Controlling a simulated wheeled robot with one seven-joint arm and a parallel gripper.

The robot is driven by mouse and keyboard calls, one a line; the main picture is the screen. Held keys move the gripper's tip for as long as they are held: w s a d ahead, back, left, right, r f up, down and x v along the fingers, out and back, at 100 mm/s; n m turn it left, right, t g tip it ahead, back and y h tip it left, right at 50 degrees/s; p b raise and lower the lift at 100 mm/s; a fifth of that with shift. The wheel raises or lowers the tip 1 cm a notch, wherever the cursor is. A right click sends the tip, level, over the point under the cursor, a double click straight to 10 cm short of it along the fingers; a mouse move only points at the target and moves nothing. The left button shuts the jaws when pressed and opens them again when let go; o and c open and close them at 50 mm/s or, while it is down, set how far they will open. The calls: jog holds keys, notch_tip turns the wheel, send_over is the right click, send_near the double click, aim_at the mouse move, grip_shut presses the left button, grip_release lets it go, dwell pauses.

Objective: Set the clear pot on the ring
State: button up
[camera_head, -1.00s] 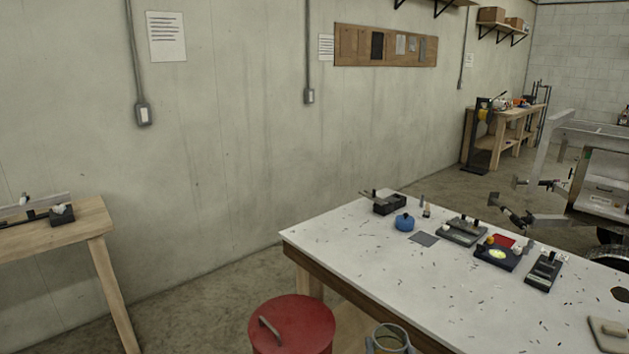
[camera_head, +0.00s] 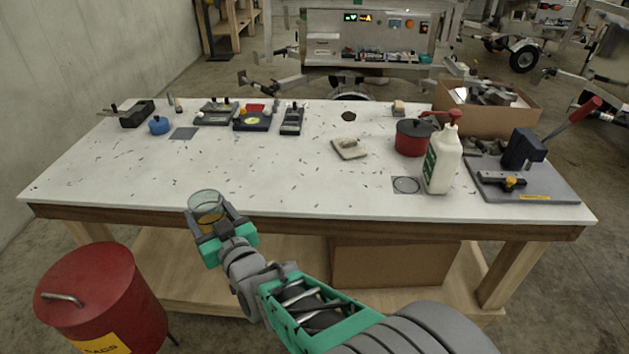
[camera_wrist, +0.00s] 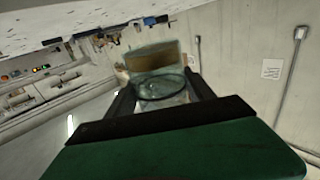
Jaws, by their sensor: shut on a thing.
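The clear pot (camera_head: 205,205) is a short see-through cup with amber-brown contents. My gripper (camera_head: 212,224) is shut on it and holds it in front of the table's near edge, at the left. The pot also shows in the wrist view (camera_wrist: 157,72), between the two dark fingers, with the contents tilted in that picture. The ring (camera_head: 406,185) is a thin dark circle on a grey square mat, on the right part of the white table. Nothing stands on the ring. The pot is well to the left of it.
A white pump bottle (camera_head: 442,162) stands close beside the ring's right side, and a red pot (camera_head: 413,138) stands behind it. A lever press (camera_head: 524,150) is at the right. The table's (camera_head: 270,175) front middle is clear. A red bin (camera_head: 100,290) stands below left.

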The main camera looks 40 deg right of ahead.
jog(key=d+f+m+h+b, duration=0.2)
jog(key=d+h+b, duration=0.1)
jog(key=d, duration=0.7)
jog(key=s+d+r+m+g+h+b, duration=0.2)
jog(key=s+d+m+h+b, duration=0.1)
jog(key=s+d, duration=0.6)
jog(key=s+d+r+m+g+h+b, duration=0.2)
jog(key=s+d+r+g+h+b, duration=0.1)
jog(key=s+d, duration=0.7)
jog(key=d+h, duration=0.1)
jog(key=d, duration=0.3)
jog(key=shift+r+m+g+h, duration=0.25)
jog(key=shift+m+g+h, duration=0.05)
jog(key=shift+m, duration=0.1)
